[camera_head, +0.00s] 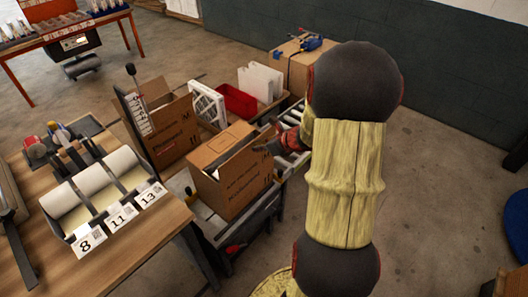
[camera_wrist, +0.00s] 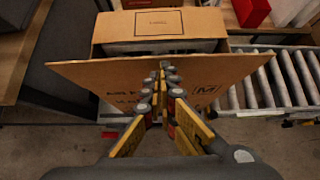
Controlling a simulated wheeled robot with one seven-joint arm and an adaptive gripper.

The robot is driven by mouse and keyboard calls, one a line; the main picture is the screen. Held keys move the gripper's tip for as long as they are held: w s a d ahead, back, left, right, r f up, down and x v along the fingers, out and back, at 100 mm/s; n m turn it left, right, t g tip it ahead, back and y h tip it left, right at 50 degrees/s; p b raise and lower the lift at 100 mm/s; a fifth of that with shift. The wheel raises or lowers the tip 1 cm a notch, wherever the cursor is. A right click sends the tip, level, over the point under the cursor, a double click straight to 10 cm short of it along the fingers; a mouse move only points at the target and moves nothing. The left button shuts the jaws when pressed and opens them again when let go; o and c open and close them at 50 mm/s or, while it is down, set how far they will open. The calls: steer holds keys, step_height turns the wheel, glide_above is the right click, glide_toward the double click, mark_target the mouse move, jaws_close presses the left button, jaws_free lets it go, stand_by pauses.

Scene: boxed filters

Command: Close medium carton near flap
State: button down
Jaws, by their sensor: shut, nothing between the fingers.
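The medium carton (camera_head: 212,190) is a brown box marked M, standing on the roller conveyor in the middle of the head view. In the wrist view its near flap (camera_wrist: 85,76) is a wide printed panel across the front, raised and not lying flat over the opening. In the head view my gripper (camera_head: 274,147) is partly hidden beside the carton's right side.
Another open carton (camera_head: 172,130) stands behind left. A white pleated filter (camera_head: 207,104), a red bin (camera_head: 236,100) and white panels (camera_head: 261,82) lie farther back. A wooden bench (camera_head: 130,237) with rolls and numbered cards is at left. Conveyor rollers (camera_wrist: 290,80) run to the right.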

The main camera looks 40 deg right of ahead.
steer(key=shift+w+a+r+p, duration=0.1)
steer(key=shift+w+r+p, duration=0.1)
steer(key=shift+p, duration=0.25)
steer(key=shift+r+p, duration=0.1)
steer(key=shift+p, duration=0.3)
steer(key=shift+w+p, duration=0.15)
steer(key=shift+p, duration=0.2)
